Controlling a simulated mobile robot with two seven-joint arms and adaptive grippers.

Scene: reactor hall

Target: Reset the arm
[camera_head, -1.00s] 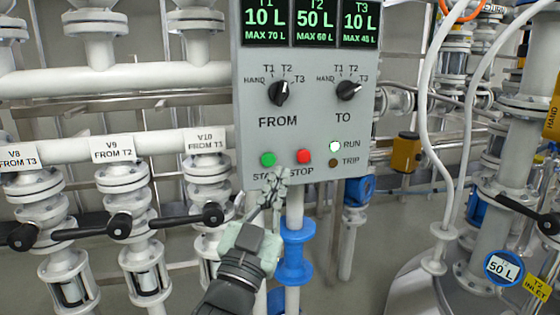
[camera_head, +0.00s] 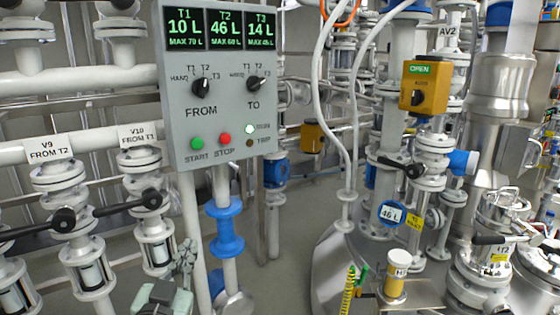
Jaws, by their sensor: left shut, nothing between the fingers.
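My left gripper (camera_head: 184,262) is shut and empty, low in the head view, below the control panel (camera_head: 212,110) and apart from it. Its arm comes in from the bottom edge. The panel has a green START button (camera_head: 197,144), a red STOP button (camera_head: 225,139), a FROM knob (camera_head: 201,87) and a TO knob (camera_head: 256,83). The FROM knob appears turned toward T2 and the TO knob toward T3. The RUN lamp (camera_head: 249,129) is lit and the TRIP lamp (camera_head: 250,143) is dark. The display (camera_head: 222,28) reads T1 10 L, T2 46 L, T3 14 L. My right gripper is not in view.
A blue-flanged pipe (camera_head: 226,230) runs below the panel. Bare floor lies between.

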